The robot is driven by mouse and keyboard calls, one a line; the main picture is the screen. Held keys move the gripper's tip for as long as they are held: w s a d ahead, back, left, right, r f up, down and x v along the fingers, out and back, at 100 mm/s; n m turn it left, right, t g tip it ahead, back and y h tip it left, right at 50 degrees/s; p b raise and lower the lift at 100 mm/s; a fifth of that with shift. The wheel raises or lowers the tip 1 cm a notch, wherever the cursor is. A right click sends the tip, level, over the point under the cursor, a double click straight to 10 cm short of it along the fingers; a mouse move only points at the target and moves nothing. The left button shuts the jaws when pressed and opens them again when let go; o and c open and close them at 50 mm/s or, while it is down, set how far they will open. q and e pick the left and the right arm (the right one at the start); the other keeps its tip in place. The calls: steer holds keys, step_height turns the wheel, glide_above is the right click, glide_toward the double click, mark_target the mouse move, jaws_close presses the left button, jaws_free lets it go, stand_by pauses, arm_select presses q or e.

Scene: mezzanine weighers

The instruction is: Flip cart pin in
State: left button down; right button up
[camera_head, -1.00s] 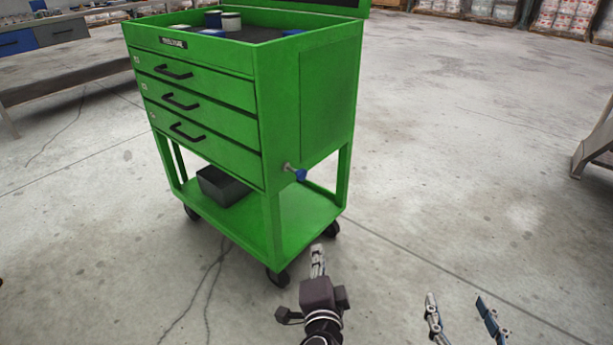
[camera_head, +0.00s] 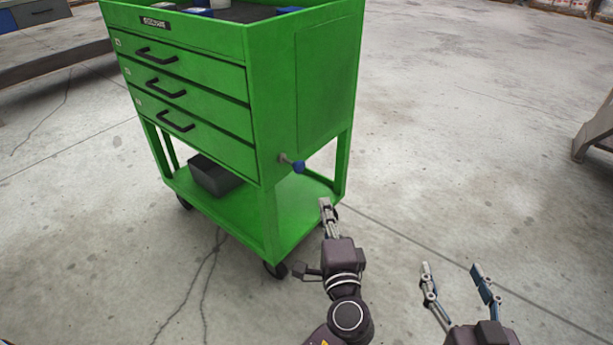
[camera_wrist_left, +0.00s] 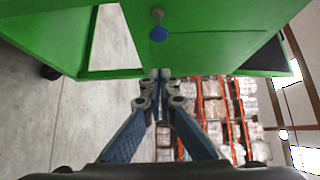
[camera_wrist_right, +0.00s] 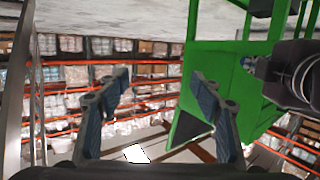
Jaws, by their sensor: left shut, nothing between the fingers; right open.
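The green tool cart (camera_head: 210,100) stands on the floor left of centre in the head view. Its pin (camera_head: 297,166), a grey shaft with a blue knob, sticks out of the lower part of the cart's right side. The pin also shows at the top of the left wrist view (camera_wrist_left: 158,32). My left gripper (camera_head: 324,203) is shut and empty, below and a little right of the pin, apart from it. My right gripper (camera_head: 449,268) is open and empty, further right over bare floor. In the right wrist view the cart (camera_wrist_right: 200,65) shows beyond its fingers.
A dark bin (camera_head: 213,176) sits on the cart's lower shelf. A workbench (camera_head: 50,55) stands at the back left, and a table leg (camera_head: 594,135) shows at the right edge. The floor right of the cart is clear.

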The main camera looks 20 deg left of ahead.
mark_target(297, 171)
arm_select(q)
steer(key=shift+w+a+b, duration=0.25)
steer(key=shift+w+a, duration=1)
steer(key=shift+w, duration=0.3)
steer(key=shift+w+a+b, duration=0.2)
steer(key=shift+w+a, duration=1.05)
steer(key=shift+w, duration=0.25)
steer(key=shift+w+a+b, duration=0.25)
steer(key=shift+w+a, duration=1)
steer(key=shift+w, duration=0.3)
arm_select(e)
step_height(297, 171, up, 8)
steer(key=a+t+y, duration=0.1)
steer(key=t, duration=0.2)
steer(key=shift+w+t, duration=0.3)
steer(key=shift+t, duration=0.1)
arm_select(q)
steer(key=shift+a, duration=0.1)
arm_select(e)
steer(key=shift+a+f, duration=0.1)
arm_select(q)
steer(key=shift+w+a, duration=0.25)
steer(key=shift+a, duration=0.45)
steer(key=shift+w+a, duration=0.25)
steer(key=shift+a, duration=0.4)
arm_select(e)
steer(key=shift+d+f+g, duration=0.2)
steer(key=shift+f+g, duration=0.3)
steer(key=shift+f, duration=0.6)
